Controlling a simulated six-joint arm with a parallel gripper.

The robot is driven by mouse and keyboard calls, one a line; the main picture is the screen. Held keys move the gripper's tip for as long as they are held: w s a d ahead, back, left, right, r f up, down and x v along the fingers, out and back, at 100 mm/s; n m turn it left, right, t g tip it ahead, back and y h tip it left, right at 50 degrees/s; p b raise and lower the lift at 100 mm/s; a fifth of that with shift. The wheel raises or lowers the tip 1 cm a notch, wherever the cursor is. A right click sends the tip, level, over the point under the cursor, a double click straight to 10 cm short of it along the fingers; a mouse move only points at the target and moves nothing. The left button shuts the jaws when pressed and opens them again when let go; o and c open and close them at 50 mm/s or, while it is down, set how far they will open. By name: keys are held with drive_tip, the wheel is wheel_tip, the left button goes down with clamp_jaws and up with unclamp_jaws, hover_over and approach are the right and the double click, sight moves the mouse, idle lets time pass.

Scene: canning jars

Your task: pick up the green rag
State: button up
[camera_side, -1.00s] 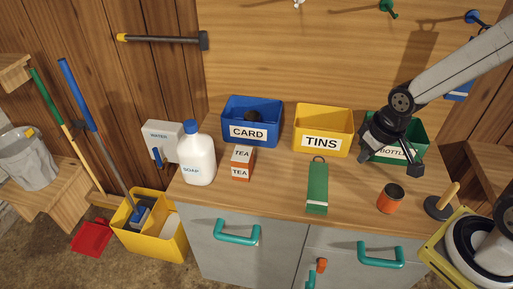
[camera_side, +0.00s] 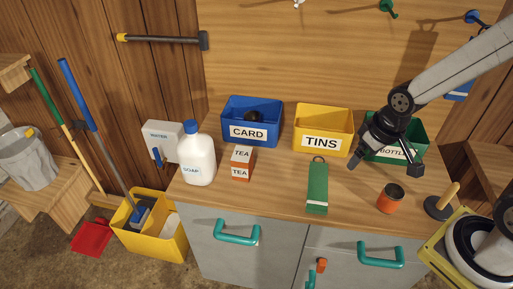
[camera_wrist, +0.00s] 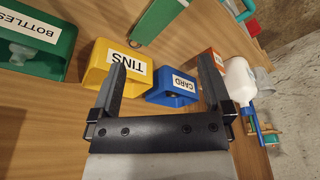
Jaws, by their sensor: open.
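The green rag (camera_side: 317,188) lies long and flat on the wooden counter, with a dark ring at its far end, in front of the yellow TINS bin. In the wrist view part of the green rag (camera_wrist: 158,18) shows at the top edge, beyond my fingertips. My gripper (camera_side: 384,167) is open and empty above the counter, to the right of the rag and in front of the green BOTTLES bin. In the wrist view my gripper (camera_wrist: 163,66) has its two fingers spread wide, with nothing between them but background.
The blue CARD bin (camera_side: 250,113), yellow TINS bin (camera_side: 323,117) and green BOTTLES bin (camera_side: 412,151) line the back. An orange jar (camera_side: 390,199) stands right of the rag. Counter around the rag is clear.

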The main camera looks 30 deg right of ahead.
drive_tip(key=n+t+h, duration=0.7)
drive_tip(key=n+h, duration=0.3)
drive_tip(key=n, duration=1.7)
approach(317, 203)
drive_tip(key=d, duration=0.1)
drive_tip(key=shift+w+d+f, duration=0.15)
drive_tip(key=shift+w+f, duration=0.15)
drive_tip(key=shift+w, duration=0.05)
drive_tip(key=shift+x, duration=1.3)
drive_tip(key=shift+f, duration=0.1)
